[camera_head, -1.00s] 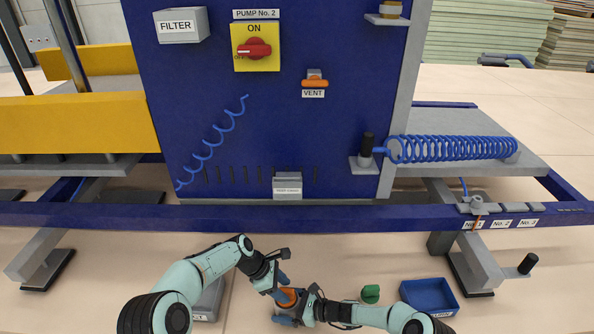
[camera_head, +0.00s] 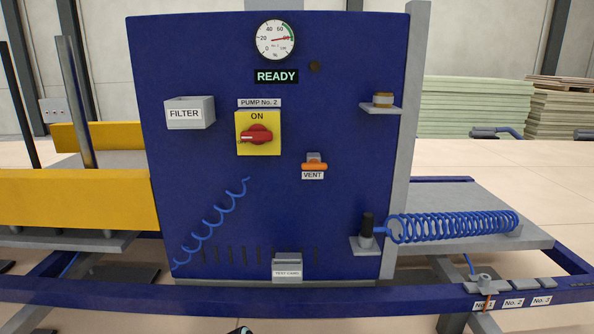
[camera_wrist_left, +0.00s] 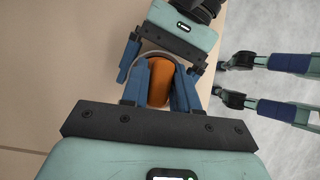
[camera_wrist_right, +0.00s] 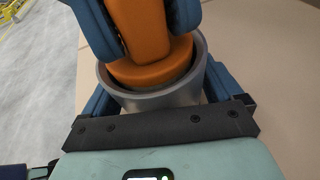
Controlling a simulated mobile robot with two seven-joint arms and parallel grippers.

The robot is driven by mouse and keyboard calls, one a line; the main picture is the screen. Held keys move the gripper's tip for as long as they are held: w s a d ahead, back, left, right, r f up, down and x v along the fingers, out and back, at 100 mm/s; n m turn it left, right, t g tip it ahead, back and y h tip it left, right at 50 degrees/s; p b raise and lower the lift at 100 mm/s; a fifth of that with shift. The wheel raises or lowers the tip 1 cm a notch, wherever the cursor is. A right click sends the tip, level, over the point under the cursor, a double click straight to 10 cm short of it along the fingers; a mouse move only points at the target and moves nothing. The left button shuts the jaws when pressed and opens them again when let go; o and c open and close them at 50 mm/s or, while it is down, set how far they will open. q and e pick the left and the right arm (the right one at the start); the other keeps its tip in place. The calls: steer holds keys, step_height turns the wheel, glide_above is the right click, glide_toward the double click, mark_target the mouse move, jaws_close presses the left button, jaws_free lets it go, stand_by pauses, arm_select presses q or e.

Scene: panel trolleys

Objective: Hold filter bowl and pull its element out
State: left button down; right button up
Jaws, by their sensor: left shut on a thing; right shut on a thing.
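The grey round filter bowl (camera_wrist_right: 160,99) is in the right wrist view, with my right gripper (camera_wrist_right: 155,82) shut around its sides. The orange element (camera_wrist_right: 150,67) sits with its wide lower part inside the bowl's rim, and its narrower top stands up out of it. My left gripper (camera_wrist_left: 158,76) is shut on the top of the element, which also shows orange in the left wrist view (camera_wrist_left: 156,86). The element's bottom is hidden in the bowl.
A blue panel (camera_head: 350,120) stands ahead with a gauge (camera_head: 275,40), a READY sign (camera_head: 276,77), a grey FILTER box (camera_head: 189,113), a red switch (camera_head: 256,136) and an orange VENT handle (camera_head: 314,166). A blue rail (camera_head: 220,300) crosses in front of it.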

arm_select(q)
steer(key=shift+r, duration=0.1)
steer(key=shift+r, duration=0.9)
step_height(320, 180, up, 11)
stand_by(1.8)
stand_by(0.4)
arm_select(e)
steer(key=o, duration=0.8)
steer(key=shift+d, duration=0.1)
